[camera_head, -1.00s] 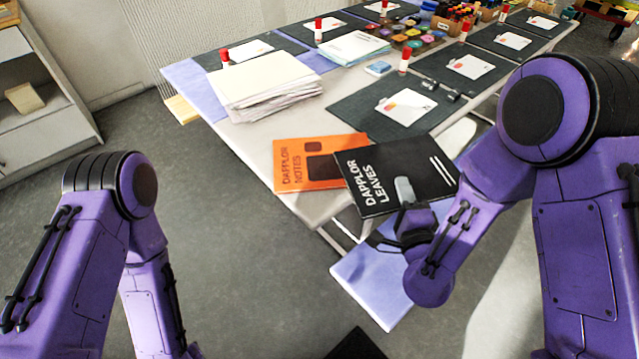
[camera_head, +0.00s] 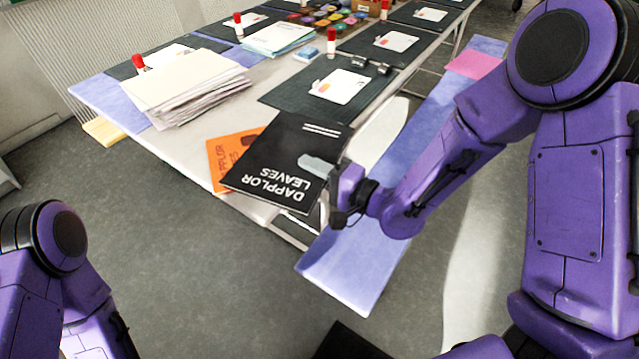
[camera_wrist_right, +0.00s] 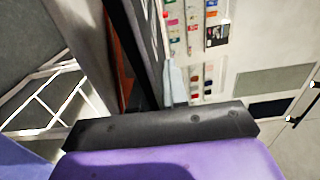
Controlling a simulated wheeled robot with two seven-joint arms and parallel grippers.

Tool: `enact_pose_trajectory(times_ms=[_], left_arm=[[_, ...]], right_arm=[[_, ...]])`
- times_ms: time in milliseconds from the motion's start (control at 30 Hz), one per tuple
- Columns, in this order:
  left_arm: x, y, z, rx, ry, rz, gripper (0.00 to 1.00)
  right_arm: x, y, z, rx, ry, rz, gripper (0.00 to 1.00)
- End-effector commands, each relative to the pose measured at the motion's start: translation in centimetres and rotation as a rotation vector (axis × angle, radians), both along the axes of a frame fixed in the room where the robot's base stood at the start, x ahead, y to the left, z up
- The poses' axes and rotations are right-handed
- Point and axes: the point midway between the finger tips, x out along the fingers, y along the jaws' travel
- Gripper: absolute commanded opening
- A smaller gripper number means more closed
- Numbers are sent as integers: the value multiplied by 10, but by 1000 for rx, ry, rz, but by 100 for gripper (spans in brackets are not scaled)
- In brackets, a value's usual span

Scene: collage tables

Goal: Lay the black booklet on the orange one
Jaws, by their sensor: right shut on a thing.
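The black booklet (camera_head: 277,160), lettered "DAPPLOR LEAVES", is gripped at its right edge by my right gripper (camera_head: 322,172). In the head view it covers much of the orange booklet (camera_head: 222,160), whose left part shows on the table's near corner. Whether the two touch cannot be told. In the right wrist view the black booklet (camera_wrist_right: 147,50) is seen nearly edge-on, with an orange strip (camera_wrist_right: 122,50) beside it. My left arm is at the lower left of the head view; its gripper is out of frame.
The white table (camera_head: 182,145) holds a stack of paper (camera_head: 185,85) behind the booklets. A dark mat (camera_head: 290,95) with a white card (camera_head: 341,86) lies behind the black booklet. Red-capped glue sticks (camera_head: 331,42) stand farther back. A bluish-purple runner (camera_head: 345,265) is at the right.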

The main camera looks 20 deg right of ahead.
Motion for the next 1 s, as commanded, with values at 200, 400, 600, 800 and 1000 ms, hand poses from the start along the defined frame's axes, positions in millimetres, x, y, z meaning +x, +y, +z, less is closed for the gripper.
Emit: enact_pose_trajectory(times_ms=[200,400,600,800,1000], left_arm=[[0,0,-7,0,0,0,0],[0,0,-15,0,0,0,0],[0,0,-14,0,0,0,0],[0,0,-17,0,0,0,0],[0,0,-16,0,0,0,0]], right_arm=[[9,-20,-27,0,-1,-2,0],[10,-25,-61,0,0,-1,0],[11,-25,-62,2,-4,-1,0],[11,-25,-66,1,-3,-2,0],[10,-25,-65,0,-2,-1,39]])
